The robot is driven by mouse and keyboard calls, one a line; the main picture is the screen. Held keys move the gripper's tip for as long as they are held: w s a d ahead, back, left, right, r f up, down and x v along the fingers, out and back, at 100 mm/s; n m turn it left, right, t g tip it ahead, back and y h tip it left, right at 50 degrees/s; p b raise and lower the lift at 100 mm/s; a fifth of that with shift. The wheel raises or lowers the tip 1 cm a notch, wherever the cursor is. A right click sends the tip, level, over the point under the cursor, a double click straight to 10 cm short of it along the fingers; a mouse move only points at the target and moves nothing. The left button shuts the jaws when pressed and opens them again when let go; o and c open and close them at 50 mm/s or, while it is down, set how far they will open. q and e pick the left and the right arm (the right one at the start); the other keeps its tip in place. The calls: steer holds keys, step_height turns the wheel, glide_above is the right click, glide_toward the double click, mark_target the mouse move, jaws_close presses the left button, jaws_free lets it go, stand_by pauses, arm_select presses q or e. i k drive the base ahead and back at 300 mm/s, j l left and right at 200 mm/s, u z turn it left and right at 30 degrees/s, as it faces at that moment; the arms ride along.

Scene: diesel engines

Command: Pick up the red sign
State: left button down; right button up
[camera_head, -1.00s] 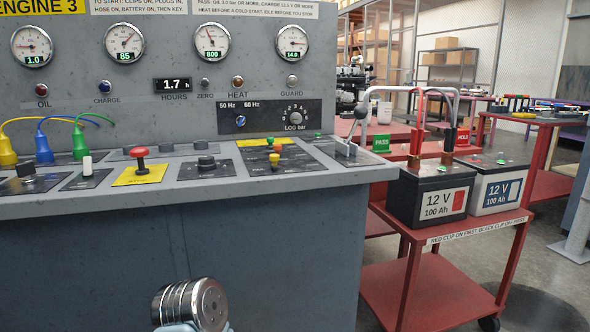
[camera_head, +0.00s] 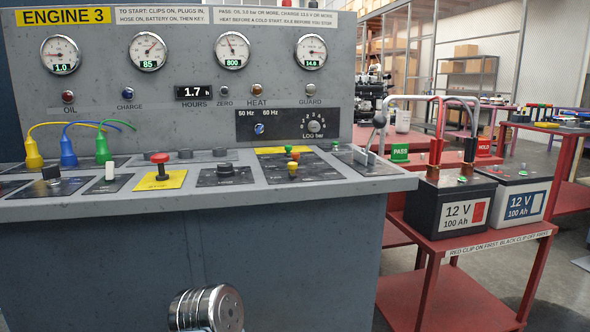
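The red sign (camera_head: 484,147), lettered HOLD, is a small upright plate standing behind the batteries at the right. Clamps and cables on the batteries stand just left of it. A green sign (camera_head: 400,152), lettered PASS, stands to its left, near the end of the console. Neither of my grippers shows in the view, so I cannot see whether they are open or hold anything.
A grey console (camera_head: 200,240) with gauges and switches fills the left and middle. A red cart (camera_head: 440,290) at the right carries a black battery (camera_head: 450,208) and a grey battery (camera_head: 520,195). Cables arch above them. Floor shows at the far right.

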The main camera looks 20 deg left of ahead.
mark_target(483, 146)
steer(key=i+l+z, duration=0.25)
steer(key=z, duration=0.15)
steer(key=i+l+z, duration=0.15)
steer(key=i+z, duration=0.5)
steer(key=z, duration=0.15)
steer(key=i+z, duration=0.3)
steer(key=z, duration=0.15)
steer(key=i+z, duration=0.3)
steer(key=i, duration=1.1)
steer(key=i+u, duration=0.2)
steer(key=i, duration=0.2)
steer(key=i+l+u, duration=0.2)
steer(key=i, duration=0.25)
steer(key=i+u, duration=0.2)
steer(key=i, duration=0.2)
steer(key=i+u, duration=0.25)
steer(key=u, duration=0.2)
steer(key=i+l+u, duration=0.1)
steer(key=u, duration=0.35)
steer(key=i+l+u, duration=0.25)
steer(key=u, duration=0.15)
steer(key=i+l+u, duration=0.25)
steer(key=u, duration=0.2)
steer(key=i+l+u, duration=0.1)
steer(key=l+u, duration=0.2)
steer(key=u, duration=0.15)
